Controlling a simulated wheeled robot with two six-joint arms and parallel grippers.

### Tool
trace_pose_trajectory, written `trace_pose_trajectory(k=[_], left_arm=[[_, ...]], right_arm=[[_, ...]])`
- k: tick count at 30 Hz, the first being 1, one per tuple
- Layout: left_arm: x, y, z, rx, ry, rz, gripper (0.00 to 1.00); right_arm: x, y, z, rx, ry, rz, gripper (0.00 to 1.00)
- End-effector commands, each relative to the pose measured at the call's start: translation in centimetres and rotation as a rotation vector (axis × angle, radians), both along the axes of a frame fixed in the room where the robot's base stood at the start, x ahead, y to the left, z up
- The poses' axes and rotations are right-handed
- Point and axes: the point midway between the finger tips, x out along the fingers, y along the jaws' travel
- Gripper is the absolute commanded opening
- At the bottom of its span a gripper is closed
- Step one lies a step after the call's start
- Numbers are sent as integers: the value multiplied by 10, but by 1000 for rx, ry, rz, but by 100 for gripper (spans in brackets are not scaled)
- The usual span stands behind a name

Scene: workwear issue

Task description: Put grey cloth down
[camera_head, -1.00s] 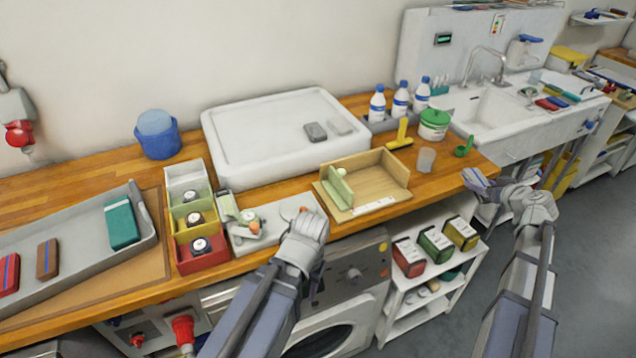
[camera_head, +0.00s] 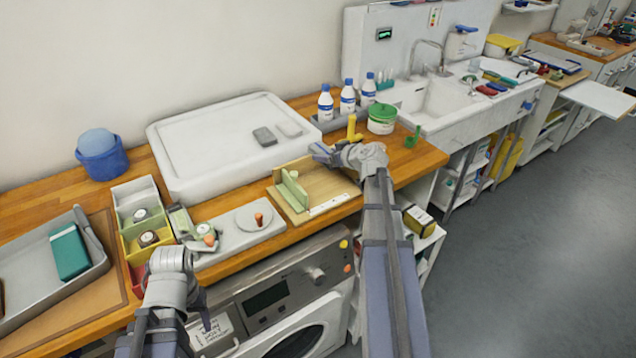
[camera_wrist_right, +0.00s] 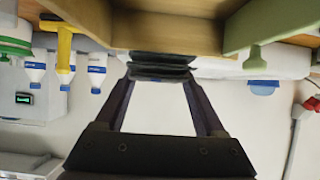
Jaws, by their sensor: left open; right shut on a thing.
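My right gripper (camera_head: 322,153) is over the back part of the light wooden open-front tray (camera_head: 322,184). It is shut on the grey cloth (camera_wrist_right: 160,66), a dark folded stack between the fingertips in the right wrist view. The tray also shows in that view (camera_wrist_right: 165,32), close to the cloth; I cannot tell whether they touch. The arm hides part of the tray's right side. My left gripper (camera_head: 172,262) is open and low at the counter's front edge, near the coloured bins; its fingertips are hard to see.
A green divider (camera_head: 293,190) stands in the tray's left part. A yellow tool (camera_head: 351,128), a green-lidded tub (camera_head: 381,120) and several bottles stand behind it. A large white basin (camera_head: 215,150) holds two small blocks. Watch bins (camera_head: 143,222) are at left.

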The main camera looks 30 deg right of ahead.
Motion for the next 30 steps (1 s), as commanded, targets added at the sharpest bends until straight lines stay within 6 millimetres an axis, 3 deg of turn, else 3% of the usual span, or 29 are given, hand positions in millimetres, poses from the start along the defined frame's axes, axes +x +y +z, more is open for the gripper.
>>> trace_pose_trajectory(k=[11,20,30], left_arm=[[0,0,-56,0,0,0,58],[0,0,-62,0,0,0,58],[0,0,-98,0,0,0,58]], right_arm=[[0,0,-56,0,0,1,17],[0,0,-62,0,0,1,17],[0,0,-98,0,0,1,17]])
